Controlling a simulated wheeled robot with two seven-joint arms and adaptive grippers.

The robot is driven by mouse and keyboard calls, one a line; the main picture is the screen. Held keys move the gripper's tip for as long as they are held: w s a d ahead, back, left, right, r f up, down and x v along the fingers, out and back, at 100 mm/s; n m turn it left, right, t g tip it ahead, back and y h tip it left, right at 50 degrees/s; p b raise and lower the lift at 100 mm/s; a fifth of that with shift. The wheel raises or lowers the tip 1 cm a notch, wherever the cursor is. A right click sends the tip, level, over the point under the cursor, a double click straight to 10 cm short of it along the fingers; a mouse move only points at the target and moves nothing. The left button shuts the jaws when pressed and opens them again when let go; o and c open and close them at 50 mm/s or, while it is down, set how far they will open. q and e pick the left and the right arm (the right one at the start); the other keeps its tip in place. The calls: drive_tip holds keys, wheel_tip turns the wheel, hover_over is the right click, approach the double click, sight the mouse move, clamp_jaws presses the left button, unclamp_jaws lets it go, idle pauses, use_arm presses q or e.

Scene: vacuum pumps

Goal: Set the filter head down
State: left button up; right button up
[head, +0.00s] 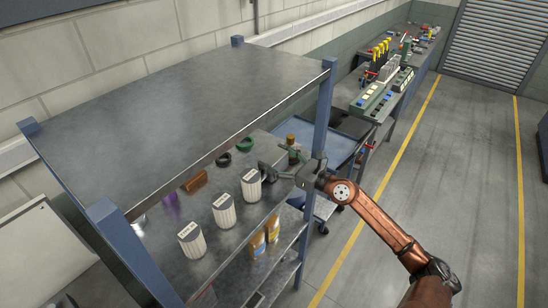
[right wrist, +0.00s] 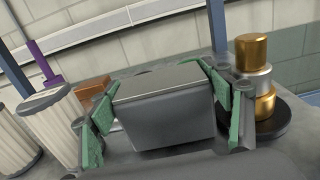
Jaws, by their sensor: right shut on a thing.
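My right gripper (head: 277,172) reaches in over the shelf board from the right, under the top board of the blue-post rack. In the right wrist view its green-padded fingers (right wrist: 165,108) are closed on a grey, box-like block (right wrist: 165,118), which appears to be the filter head. The block is small and dark in the head view, partly hidden by the fingers. I cannot tell whether its underside touches the shelf. My left gripper is not in view.
White ribbed cartridges (head: 224,210) stand in a row left of the gripper. A brass-coloured stepped part (right wrist: 260,80) stands close on the right. Dark rings (head: 244,145) and a brown block (head: 195,182) lie behind. The rack's top board (head: 180,90) overhangs; a blue post (head: 324,110) stands nearby.

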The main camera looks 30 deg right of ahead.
drive_tip(key=shift+f, duration=0.2)
idle(0.4)
drive_tip(key=o, duration=1.4)
drive_tip(key=shift+c, duration=0.2)
drive_tip(key=v, duration=1.2)
drive_tip(key=shift+c, duration=0.6)
clamp_jaws()
idle(0.8)
